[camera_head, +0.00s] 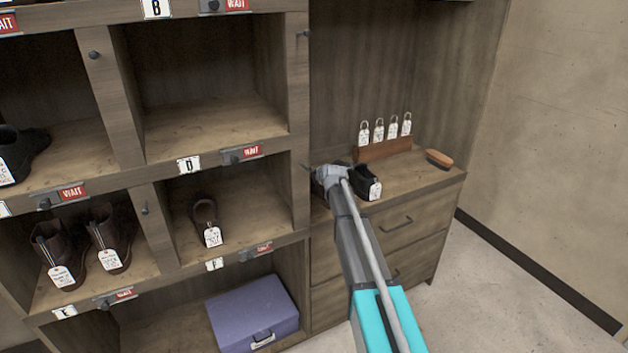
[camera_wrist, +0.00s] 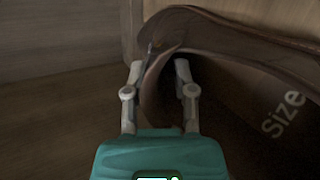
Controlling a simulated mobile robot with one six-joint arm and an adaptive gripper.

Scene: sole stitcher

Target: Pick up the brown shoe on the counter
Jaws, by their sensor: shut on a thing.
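A brown shoe (camera_wrist: 225,36) fills the right of the wrist view, seen close up into its opening, with the word "Size" on its inside. My gripper (camera_wrist: 157,68) has one finger on each side of the shoe's curved rim and is shut on it. In the head view my gripper (camera_head: 318,172) is low over the left part of the counter (camera_head: 425,180). Beside it is a dark shoe (camera_head: 369,183) with a white tag, partly hidden by my arm; it looks nearly black there. I cannot tell from the head view whether its sole touches the counter.
A wooden rack with tagged hooks (camera_head: 385,149) and a brush (camera_head: 439,159) stand on the counter. Left is a cubby shelf (camera_head: 145,215) with brown boots (camera_head: 108,235), a single brown shoe (camera_head: 205,213) and a purple case (camera_head: 252,312). A cubby divider is close to my gripper.

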